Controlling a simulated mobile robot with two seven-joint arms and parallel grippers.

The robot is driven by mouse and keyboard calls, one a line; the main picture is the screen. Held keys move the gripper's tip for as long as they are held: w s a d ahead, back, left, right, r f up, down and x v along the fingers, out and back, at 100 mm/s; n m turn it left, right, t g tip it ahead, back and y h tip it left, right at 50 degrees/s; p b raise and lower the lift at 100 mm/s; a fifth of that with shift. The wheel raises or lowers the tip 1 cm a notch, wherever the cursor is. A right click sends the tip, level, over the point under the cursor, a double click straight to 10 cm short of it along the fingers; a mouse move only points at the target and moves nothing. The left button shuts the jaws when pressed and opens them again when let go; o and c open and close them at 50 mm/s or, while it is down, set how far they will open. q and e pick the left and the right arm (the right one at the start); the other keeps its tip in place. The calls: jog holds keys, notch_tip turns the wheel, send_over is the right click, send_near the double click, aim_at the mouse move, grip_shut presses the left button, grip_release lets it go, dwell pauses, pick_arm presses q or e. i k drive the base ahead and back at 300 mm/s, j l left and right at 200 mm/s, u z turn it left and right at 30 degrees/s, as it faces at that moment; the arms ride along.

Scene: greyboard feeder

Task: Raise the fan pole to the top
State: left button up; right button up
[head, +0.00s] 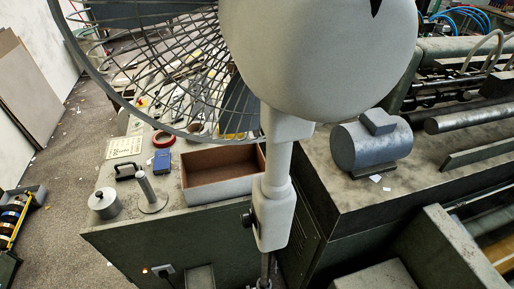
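The fan stands very close in front of me. Its pale round motor housing (320,50) fills the top middle and its wire cage (165,85) spreads to the upper left. The light fan pole (279,165) runs down from the housing into a pale collar (273,215). A dark clamp knob (247,218) sticks out of the collar's left side. A thin dark rod (265,268) shows below the collar; its lower part is cut off by the picture's edge. Neither of my grippers can be made out in the head view.
Behind the pole is a bench (130,235) with an open brown-lined box (218,190), a metal spindle on a disc (147,190), a round weight (104,203) and a red ring (163,139). A grey motor (370,145) sits on the machine at right. Bare floor (65,215) lies left.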

aim_at(274, 218)
jog(key=k+j+u, duration=0.1)
jog(key=j, duration=0.35)
jog(key=k+j+u, duration=0.1)
jog(key=j, duration=0.35)
jog(key=j+u, duration=0.1)
jog(key=j, duration=0.35)
jog(key=k, duration=0.05)
